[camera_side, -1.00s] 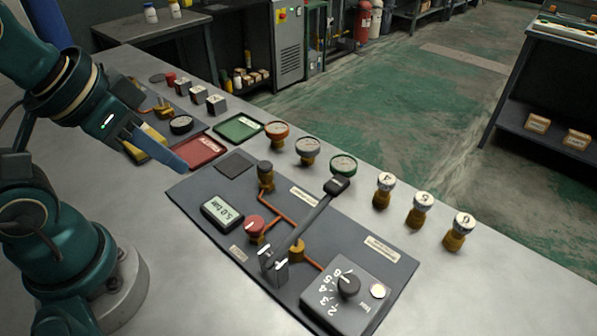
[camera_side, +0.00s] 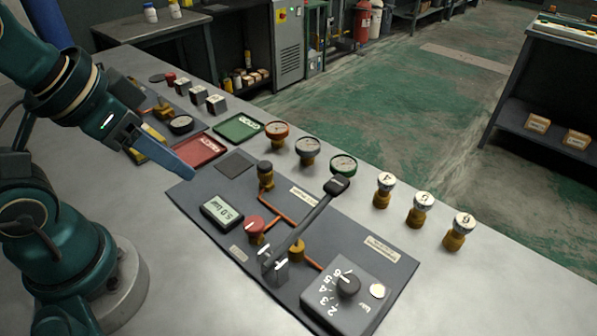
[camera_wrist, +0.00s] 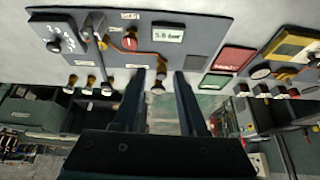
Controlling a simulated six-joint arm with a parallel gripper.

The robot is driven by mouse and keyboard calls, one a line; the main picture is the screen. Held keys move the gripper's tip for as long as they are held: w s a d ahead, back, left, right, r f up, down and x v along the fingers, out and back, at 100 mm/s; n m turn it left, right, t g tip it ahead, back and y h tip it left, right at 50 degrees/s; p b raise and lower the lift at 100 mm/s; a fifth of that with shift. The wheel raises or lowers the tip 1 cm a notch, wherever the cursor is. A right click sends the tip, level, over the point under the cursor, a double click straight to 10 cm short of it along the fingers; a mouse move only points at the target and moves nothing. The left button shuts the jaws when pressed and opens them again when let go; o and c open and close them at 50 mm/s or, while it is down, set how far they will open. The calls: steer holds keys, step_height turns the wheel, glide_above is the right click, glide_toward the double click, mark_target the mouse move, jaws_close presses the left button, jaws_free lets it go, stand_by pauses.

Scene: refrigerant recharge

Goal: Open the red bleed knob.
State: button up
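The red bleed knob (camera_side: 256,224) stands on the dark panel (camera_side: 215,256), beside the display and on the orange pipe line. A pale mark shows on its top. It also shows in the wrist view as a small red cap (camera_wrist: 130,42). My gripper (camera_side: 188,174) is above the panel's left corner in the side view, up and left of the knob and apart from it. In the wrist view my gripper (camera_wrist: 159,75) has its two fingers spread with nothing held between them. A brown-based dark-topped fitting (camera_wrist: 158,82) appears beyond the gap.
A long black lever (camera_side: 310,217) crosses the panel right of the knob. A numbered dial (camera_side: 347,287) sits front right. Gauges (camera_side: 308,148) and numbered fittings (camera_side: 421,207) line the back. Red (camera_side: 201,150) and green (camera_side: 236,128) trays lie left.

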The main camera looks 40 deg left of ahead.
steer(key=o, duration=0.3)
steer(key=shift+m, duration=0.6)
steer(key=m+g, duration=0.5)
steer(key=m, duration=2)
glide_above(254, 222)
steer(key=f, duration=0.6)
steer(key=shift+w+a, duration=0.15)
steer(key=shift+w, duration=0.05)
steer(key=shift+s+f+m+g, duration=0.25)
steer(key=shift+f+m+g, duration=0.05)
steer(key=shift+f, duration=2.75)
jaws_close()
